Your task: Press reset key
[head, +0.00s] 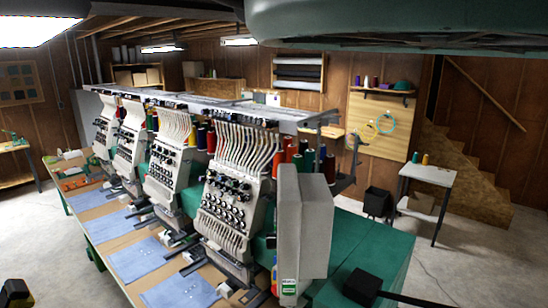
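A tall pale grey control box (318,225) stands at the near right end of the embroidery machine (240,195). A small white and green panel (289,287) shows low on its narrow left part. It is too small to read, and I cannot make out a key marked reset. Small red and blue bits show just left of this panel, too small to name. I cannot make out my gripper. A dark shape with a yellowish patch is cut off in the lower left corner, and I cannot tell what it is.
A green machine table (372,247) extends right of the control box, with a black block (362,286) and thin dark rod at its near side. Blue cloth pieces (142,258) lie under the sewing heads. A small side table (428,174) stands right. Concrete floor (480,262) is open at right.

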